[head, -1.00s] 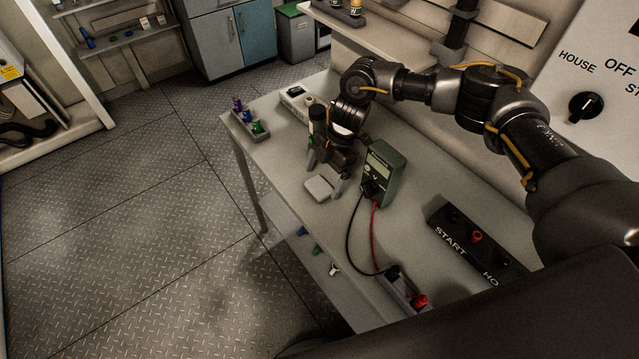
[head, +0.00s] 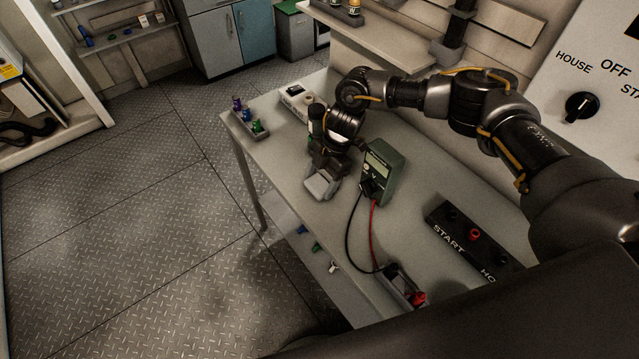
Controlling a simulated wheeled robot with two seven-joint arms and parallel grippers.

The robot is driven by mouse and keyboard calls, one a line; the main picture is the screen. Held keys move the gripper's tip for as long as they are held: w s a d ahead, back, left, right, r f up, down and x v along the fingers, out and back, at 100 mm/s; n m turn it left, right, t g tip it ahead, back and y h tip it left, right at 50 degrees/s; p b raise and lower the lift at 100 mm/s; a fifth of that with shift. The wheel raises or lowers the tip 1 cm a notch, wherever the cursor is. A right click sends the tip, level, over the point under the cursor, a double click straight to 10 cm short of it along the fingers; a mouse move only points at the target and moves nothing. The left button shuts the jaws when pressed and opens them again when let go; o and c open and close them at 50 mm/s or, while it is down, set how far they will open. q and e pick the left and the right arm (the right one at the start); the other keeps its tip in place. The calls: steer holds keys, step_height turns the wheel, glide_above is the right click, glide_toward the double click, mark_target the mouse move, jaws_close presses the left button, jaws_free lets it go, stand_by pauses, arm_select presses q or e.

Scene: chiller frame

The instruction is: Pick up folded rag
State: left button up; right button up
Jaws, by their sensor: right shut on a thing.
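The folded rag (head: 319,187) is a small light grey pad near the left edge of the grey table (head: 420,210). My right gripper (head: 324,180) points down over it and is shut on it, with the fingers at its sides. I cannot tell whether the rag still touches the table. The gripper hides the rag's far part. My left gripper is not in view.
A green multimeter (head: 380,172) stands just right of the gripper, with black and red leads running to a small tray (head: 405,287). A tray of coloured pieces (head: 248,124) sits at the far left corner. A START box (head: 474,238) lies at the right.

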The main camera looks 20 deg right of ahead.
mark_target(321, 183)
step_height(321, 183, up, 10)
steer(key=b, duration=0.2)
steer(key=shift+b, duration=0.4)
steer(key=o, duration=0.4)
steer(key=c, duration=0.3)
steer(key=s+a+r+m+t, duration=0.1)
steer(key=s+a+m, duration=0.1)
steer(key=s+m, duration=0.1)
steer(key=s+a+r+m+t, duration=0.1)
steer(key=s+a+m+t, duration=0.1)
steer(key=s+m, duration=0.1)
steer(key=s+a+r+m+t, duration=0.1)
steer(key=s+a+r+m, duration=0.1)
steer(key=m, duration=0.3)
steer(key=shift+s+a+m, duration=0.3)
steer(key=shift+s+a, duration=0.25)
steer(key=shift+s, duration=0.25)
steer(key=shift+c, duration=0.2)
